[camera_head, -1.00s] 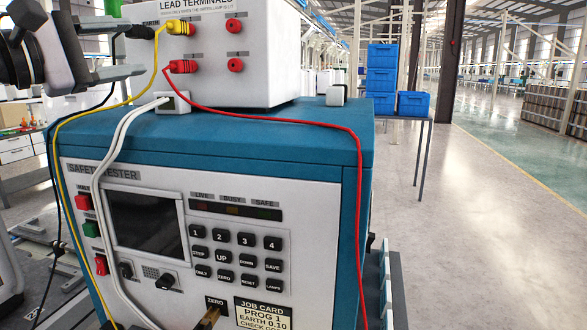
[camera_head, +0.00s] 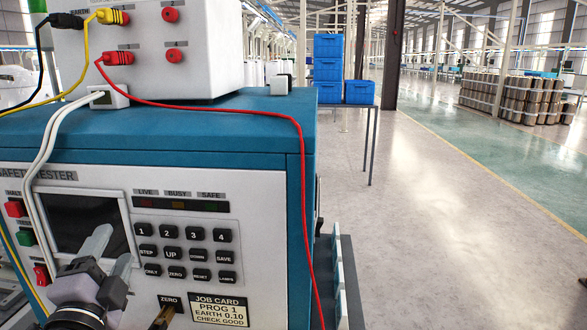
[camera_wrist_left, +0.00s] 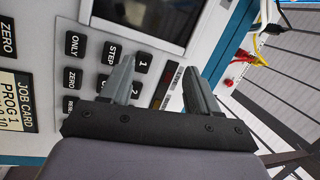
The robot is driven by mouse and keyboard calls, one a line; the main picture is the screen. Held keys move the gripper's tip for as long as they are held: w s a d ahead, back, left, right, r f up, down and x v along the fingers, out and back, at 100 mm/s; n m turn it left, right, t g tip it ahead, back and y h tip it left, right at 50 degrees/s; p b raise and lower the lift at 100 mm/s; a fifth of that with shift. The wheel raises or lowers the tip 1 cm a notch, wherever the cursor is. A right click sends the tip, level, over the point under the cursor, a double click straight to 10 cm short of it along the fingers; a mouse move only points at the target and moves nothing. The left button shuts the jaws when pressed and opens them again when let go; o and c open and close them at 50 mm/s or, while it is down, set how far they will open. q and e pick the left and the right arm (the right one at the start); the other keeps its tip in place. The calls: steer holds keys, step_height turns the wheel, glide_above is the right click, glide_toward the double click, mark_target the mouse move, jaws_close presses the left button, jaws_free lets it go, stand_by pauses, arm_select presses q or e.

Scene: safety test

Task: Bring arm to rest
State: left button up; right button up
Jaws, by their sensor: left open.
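My left gripper (camera_head: 112,256) is at the lower left of the head view, in front of the safety tester (camera_head: 250,262). Its two grey fingers are apart with nothing between them. It overlaps the lower part of the dark screen (camera_head: 80,218), left of the keypad. In the left wrist view the open fingers (camera_wrist_left: 158,82) show against the tester's panel and keys (camera_wrist_left: 73,77). I cannot tell whether they touch it. My right gripper is not in view.
The lead terminals box (camera_head: 200,50) stands on the tester. Black, yellow, red (camera_head: 297,180) and white (camera_head: 45,150) leads hang around it. Blue crates (camera_head: 328,68) stand on a table behind. The floor to the right (camera_head: 430,220) is clear.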

arm_select(q)
steer(key=s+f+n+g, duration=0.5)
steer(key=f, duration=0.7)
steer(key=s+d+f+n+g+h, duration=0.2)
steer(key=s+d+f+n+g, duration=0.15)
steer(key=s+f+g, duration=0.55)
steer(key=s+d+f+n+g+h, duration=0.1)
steer(key=s+d+f+n+g, duration=0.2)
steer(key=s+f, duration=0.7)
steer(key=w+d+f+t+h, duration=0.2)
steer(key=w+f+t, duration=0.1)
steer(key=f+t, duration=0.2)
steer(key=t, duration=0.2)
steer(key=shift+w+f+t, duration=0.3)
steer(key=shift+w+f, duration=0.05)
